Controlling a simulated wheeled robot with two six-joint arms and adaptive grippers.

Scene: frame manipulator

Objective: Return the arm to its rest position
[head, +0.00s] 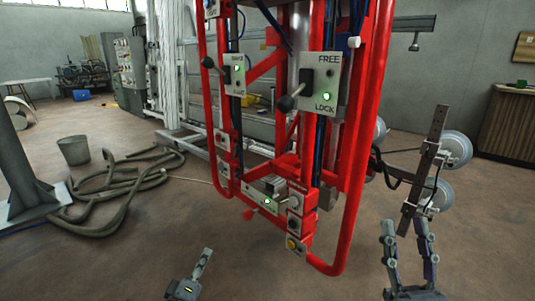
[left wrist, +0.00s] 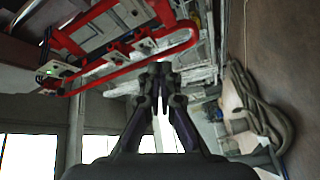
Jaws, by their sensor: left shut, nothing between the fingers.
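My left gripper (head: 205,254) is low in the head view, left of the red frame manipulator (head: 342,190) and apart from it. In the left wrist view its fingertips (left wrist: 160,70) are together with nothing between them, and the red frame (left wrist: 95,78) lies beyond them. My right gripper (head: 406,233) is at the lower right of the head view. Its two fingers stand apart, pointing up, in front of the suction-cup bar (head: 427,165). It holds nothing that I can see.
A control panel marked FREE and LOCK (head: 322,82) is on the red frame, with green lights lit. Coiled hoses (head: 125,190) and a grey bucket (head: 73,150) lie on the floor at left. A grey column base (head: 30,195) stands at the left edge. The floor around my left gripper is clear.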

